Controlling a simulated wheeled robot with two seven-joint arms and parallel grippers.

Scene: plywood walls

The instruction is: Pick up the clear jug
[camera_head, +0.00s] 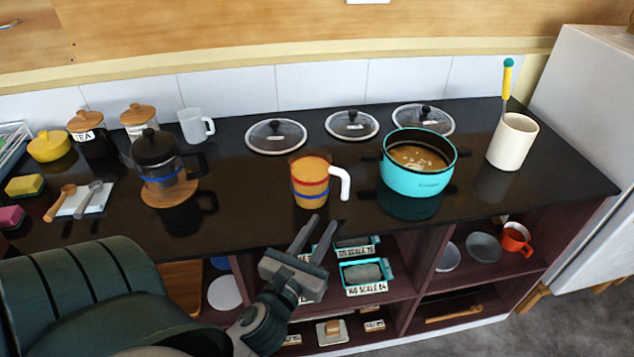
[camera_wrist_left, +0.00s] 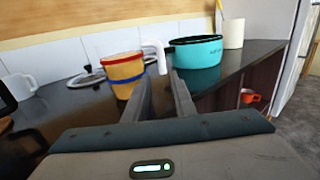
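The clear jug (camera_head: 310,183) stands upright on the dark counter, filled with something orange. It has a red band near the top, a blue band lower down and a white handle on its right side. In the left wrist view the jug (camera_wrist_left: 122,75) is ahead, left of the fingers, with its white handle (camera_wrist_left: 157,57) nearly in line with them. My left gripper (camera_head: 322,222) is in front of the counter's edge, just short of the jug and apart from it. Its fingers (camera_wrist_left: 163,82) are parted with nothing between them. My right gripper is not in view.
A turquoise pot (camera_head: 417,178) of soup stands right of the jug, and a French press (camera_head: 160,162) on a wooden coaster stands left. Glass lids (camera_head: 276,136) lie behind. Open shelves below the counter (camera_head: 250,222) hold turquoise scales (camera_head: 366,274). The counter between press and jug is clear.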

